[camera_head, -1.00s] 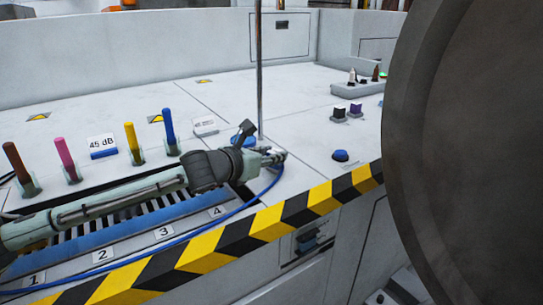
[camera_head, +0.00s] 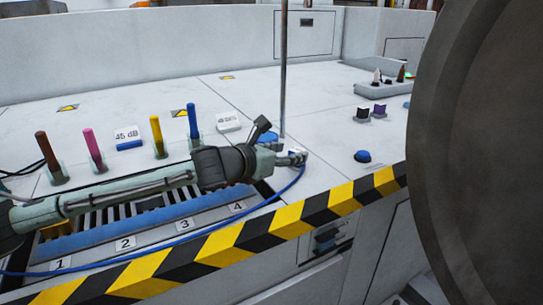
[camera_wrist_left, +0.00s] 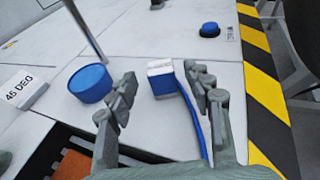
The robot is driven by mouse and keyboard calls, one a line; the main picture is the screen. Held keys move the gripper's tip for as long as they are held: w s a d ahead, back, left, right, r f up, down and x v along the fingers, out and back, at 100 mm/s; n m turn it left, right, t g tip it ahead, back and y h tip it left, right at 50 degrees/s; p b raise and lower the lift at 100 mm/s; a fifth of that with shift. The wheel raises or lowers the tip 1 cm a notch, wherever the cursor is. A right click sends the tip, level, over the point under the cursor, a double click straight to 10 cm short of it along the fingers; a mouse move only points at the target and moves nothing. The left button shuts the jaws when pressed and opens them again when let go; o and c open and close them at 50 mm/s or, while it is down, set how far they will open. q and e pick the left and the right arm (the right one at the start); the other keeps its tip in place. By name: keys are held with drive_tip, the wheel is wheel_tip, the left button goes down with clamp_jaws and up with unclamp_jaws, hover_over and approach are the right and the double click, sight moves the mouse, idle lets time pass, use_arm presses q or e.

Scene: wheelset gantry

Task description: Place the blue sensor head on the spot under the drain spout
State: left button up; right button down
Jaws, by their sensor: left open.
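A small blue block with a white top, apparently the sensor head (camera_wrist_left: 161,78), lies on the pale deck in the left wrist view, with a blue cable (camera_wrist_left: 194,112) running from it. My left gripper (camera_wrist_left: 165,82) is open, its fingers on either side of the block and apart from it. In the head view my left gripper (camera_head: 292,156) is low over the deck near the striped edge, and the block is hard to make out there. I cannot identify the drain spout or the spot under it. My right gripper is not in view.
A thin pole (camera_head: 283,75) and a blue cylinder (camera_wrist_left: 90,83) stand beside the gripper. A blue dome (camera_head: 362,156) sits to the right. Coloured pegs (camera_head: 156,136) and a numbered slotted rack (camera_head: 150,217) lie left. A large dark disc (camera_head: 480,150) blocks the right side.

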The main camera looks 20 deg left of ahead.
use_arm(q)
drive_tip(key=v, duration=0.9)
drive_tip(key=shift+s, duration=0.1)
